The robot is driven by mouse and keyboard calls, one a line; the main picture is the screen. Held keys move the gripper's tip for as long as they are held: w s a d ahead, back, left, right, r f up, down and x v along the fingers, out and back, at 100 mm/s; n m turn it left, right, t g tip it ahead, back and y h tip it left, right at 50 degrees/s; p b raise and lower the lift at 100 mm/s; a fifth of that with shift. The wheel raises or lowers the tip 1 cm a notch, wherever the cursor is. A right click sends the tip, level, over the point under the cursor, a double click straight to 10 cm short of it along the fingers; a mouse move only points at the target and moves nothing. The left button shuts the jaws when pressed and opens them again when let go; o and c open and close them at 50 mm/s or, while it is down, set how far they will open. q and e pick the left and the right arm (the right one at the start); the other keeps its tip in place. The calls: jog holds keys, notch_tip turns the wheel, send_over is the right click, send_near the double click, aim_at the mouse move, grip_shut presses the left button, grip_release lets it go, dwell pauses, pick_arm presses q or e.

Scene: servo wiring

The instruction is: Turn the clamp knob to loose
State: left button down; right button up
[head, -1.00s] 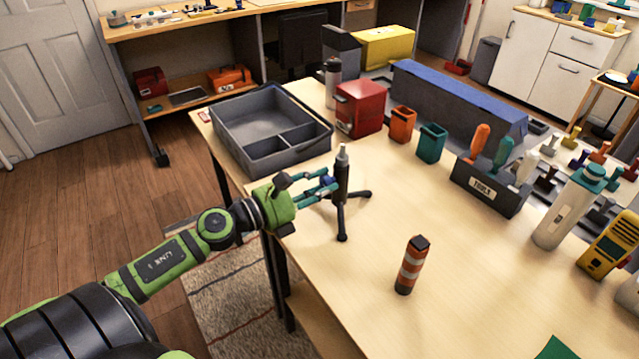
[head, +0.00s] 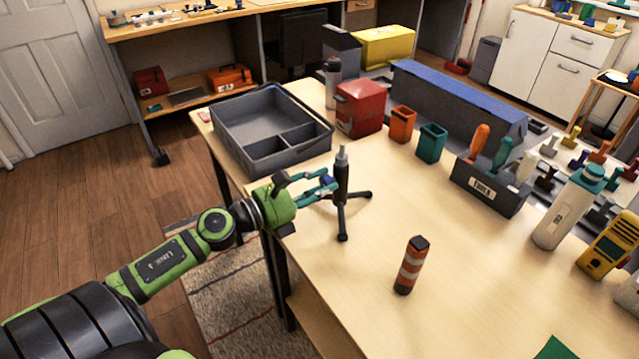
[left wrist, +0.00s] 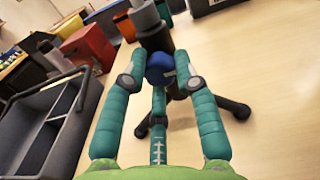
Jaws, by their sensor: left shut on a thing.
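The black clamp stand (head: 342,190) stands upright on its tripod legs on the table, near the left edge in the head view. Its blue clamp knob (left wrist: 160,68) sits on the near side of the post in the left wrist view. My left gripper (head: 328,184) is at the knob, its teal fingers on either side of it. In the left wrist view the fingers (left wrist: 161,80) are shut on the knob. In the head view the fingers hide most of the knob. My right gripper is not in view.
A grey divided tray (head: 240,158) lies behind the stand, with a red box (head: 360,108) beside it. An orange-striped cylinder (head: 411,265) stands in front to the right. A tool holder (head: 490,187) is farther right. Bare table lies between them.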

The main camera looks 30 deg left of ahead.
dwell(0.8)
pick_arm(q)
jog(key=c, duration=1)
grip_release()
jog(key=shift+o, duration=0.2)
jog(key=shift+s, duration=0.25)
jog(key=v, duration=1.1)
jog(key=shift+s+a, duration=0.15)
jog(key=shift+s, duration=0.15)
